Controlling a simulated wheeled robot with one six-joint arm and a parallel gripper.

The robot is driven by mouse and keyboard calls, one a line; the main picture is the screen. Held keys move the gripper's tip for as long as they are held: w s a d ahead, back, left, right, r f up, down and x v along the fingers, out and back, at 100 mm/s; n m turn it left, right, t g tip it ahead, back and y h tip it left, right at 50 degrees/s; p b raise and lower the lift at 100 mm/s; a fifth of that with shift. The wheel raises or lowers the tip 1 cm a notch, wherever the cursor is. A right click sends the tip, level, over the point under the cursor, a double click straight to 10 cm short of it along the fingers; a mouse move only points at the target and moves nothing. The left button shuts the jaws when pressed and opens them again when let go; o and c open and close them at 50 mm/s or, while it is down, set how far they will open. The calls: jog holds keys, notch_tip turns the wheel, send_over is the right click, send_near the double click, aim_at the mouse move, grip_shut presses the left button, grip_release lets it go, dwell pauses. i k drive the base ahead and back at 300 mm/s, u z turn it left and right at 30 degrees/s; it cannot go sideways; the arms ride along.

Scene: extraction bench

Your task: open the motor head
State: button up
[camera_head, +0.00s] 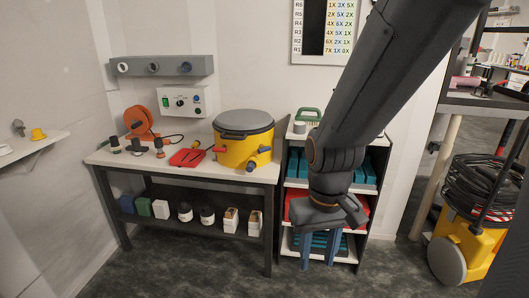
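A yellow drum (236,154) stands on the right end of the bench, with a grey round head (244,122) seated on top of it. I take this grey head to be the motor head; it looks closed down on the drum. Small fittings show on the drum's sides, one red at the left and a dark one at the front. My gripper (319,250) hangs at the right, in front of the shelf unit and lower than the bench top. Its two blue fingers point down and stand apart, with nothing seen held between them. It is clear of the drum.
A control box (182,101) is on the wall behind. A shelf unit (290,183) stands close right of the bench. A yellow machine (480,240) with coiled hose is far right.

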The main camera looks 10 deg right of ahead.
aim_at(245, 122)
jog(key=z, duration=0.3)
jog(key=i, duration=1)
jog(key=u, duration=0.3)
